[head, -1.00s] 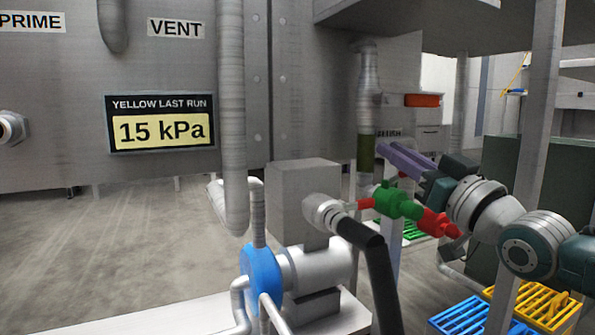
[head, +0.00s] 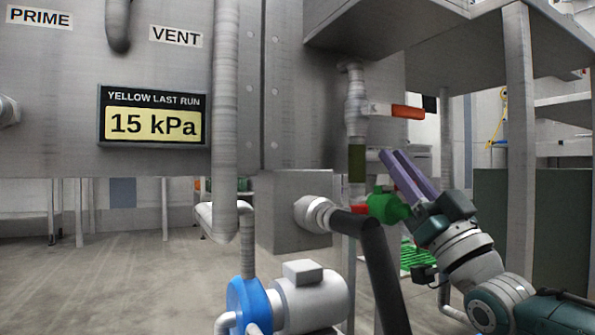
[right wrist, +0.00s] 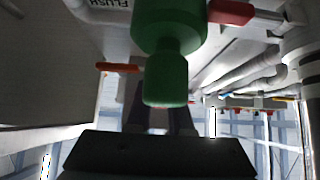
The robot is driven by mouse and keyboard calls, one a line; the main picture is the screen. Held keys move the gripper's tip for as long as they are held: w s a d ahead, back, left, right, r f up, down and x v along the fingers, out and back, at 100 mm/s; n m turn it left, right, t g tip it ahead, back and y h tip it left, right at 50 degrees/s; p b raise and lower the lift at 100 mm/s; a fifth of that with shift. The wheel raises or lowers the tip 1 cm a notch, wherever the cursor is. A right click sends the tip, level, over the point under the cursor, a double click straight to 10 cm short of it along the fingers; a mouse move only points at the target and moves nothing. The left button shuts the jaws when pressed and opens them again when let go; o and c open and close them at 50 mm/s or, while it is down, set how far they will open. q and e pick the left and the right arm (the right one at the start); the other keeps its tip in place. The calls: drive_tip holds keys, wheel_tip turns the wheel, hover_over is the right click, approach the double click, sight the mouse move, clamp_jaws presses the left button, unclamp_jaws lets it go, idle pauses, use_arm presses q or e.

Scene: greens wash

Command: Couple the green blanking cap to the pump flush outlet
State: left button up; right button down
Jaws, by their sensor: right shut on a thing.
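The green blanking cap (head: 385,207) has red cam levers; one red lever also shows in the right wrist view (right wrist: 231,12). My right gripper (head: 402,182), with purple fingers, is shut on the cap (right wrist: 166,77). The likely flush outlet (head: 357,163) is a grey vertical pipe end with an olive band, left of the fingers. The cap is below and right of that band in the head view. No coupling between them shows, and depth is hard to judge. Part of the FLUSH label shows in the right wrist view. My left gripper is not in view.
A valve with an orange handle (head: 408,112) sits on the pipe above the band. A black hose (head: 384,270) curves down in front of the cap. The blue and grey pump (head: 305,298) stands lower left. A grey post (head: 519,130) rises at right.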

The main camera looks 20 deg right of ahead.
drive_tip(key=c, duration=0.8)
unclamp_jaws()
drive_tip(key=shift+s+f, duration=0.2)
drive_tip(key=p+v, duration=0.3)
drive_tip(key=v, duration=0.6)
drive_tip(key=shift+f, duration=0.2)
drive_tip(key=shift+s, duration=0.1)
drive_tip(key=shift+r, duration=0.1)
